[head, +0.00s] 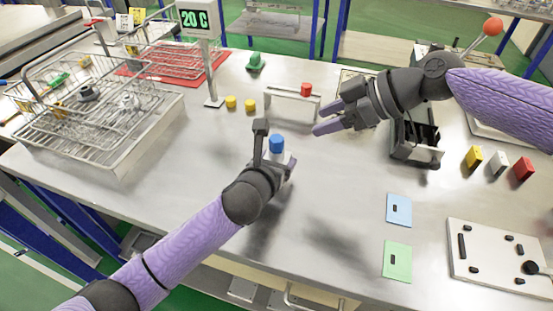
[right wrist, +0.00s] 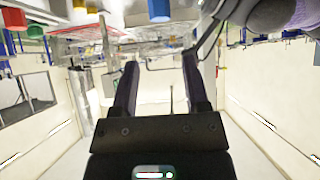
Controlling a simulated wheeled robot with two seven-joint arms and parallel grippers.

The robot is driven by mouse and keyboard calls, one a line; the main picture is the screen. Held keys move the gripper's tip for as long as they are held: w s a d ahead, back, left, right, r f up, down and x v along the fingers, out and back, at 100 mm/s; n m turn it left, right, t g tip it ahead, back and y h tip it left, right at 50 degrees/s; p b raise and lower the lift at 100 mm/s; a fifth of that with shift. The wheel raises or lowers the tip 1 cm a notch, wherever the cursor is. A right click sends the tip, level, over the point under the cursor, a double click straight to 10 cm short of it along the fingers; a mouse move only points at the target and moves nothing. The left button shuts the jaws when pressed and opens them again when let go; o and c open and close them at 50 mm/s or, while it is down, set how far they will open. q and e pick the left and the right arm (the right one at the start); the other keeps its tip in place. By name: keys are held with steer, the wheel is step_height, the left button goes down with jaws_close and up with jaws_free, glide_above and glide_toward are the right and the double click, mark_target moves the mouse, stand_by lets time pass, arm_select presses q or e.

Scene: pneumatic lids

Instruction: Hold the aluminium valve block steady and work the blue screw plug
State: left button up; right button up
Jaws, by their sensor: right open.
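The blue screw plug (head: 277,142) stands upright on top of the aluminium valve block (head: 279,157), near the middle of the table in the head view. My left gripper (head: 274,158) has a finger on either side of the block and appears shut on it; the arm hides much of the block. My right gripper (head: 319,120) is open and empty, to the right of the plug and apart from it. In the right wrist view the blue plug (right wrist: 158,10) shows at the top edge, beyond the open fingers (right wrist: 160,80) and not between them.
A wire basket (head: 90,115) stands at the left, beside a 20 C display (head: 194,19). Yellow plugs (head: 231,102) and a white stand with a red cap (head: 306,90) are behind the block. Blue (head: 399,210) and green (head: 397,262) cards lie right. The table front is clear.

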arm_select(q)
jaws_close()
arm_select(e)
steer(key=shift+o, duration=1.2)
steer(key=shift+w, duration=0.35)
steer(key=w+r+n+t, duration=0.8)
steer(key=w+r+t, duration=0.3)
steer(key=w+r, duration=0.15)
steer(key=s+a+r+n+g+y, duration=0.25)
steer(key=a+n+y, duration=0.2)
steer(key=n, duration=0.45)
steer(key=s+a+r+n+g+y, duration=0.15)
steer(key=a+r+n+y, duration=0.3)
steer(key=n, duration=0.45)
steer(key=n+g+h, duration=1.1)
steer(key=n+h, duration=0.5)
glide_above(280, 138)
steer(key=d, duration=0.2)
step_height(280, 138, down, 18)
steer(key=shift+m, duration=0.3)
steer(key=x, duration=0.9)
steer(key=shift+w+f, duration=0.1)
steer(key=shift+w, duration=0.25)
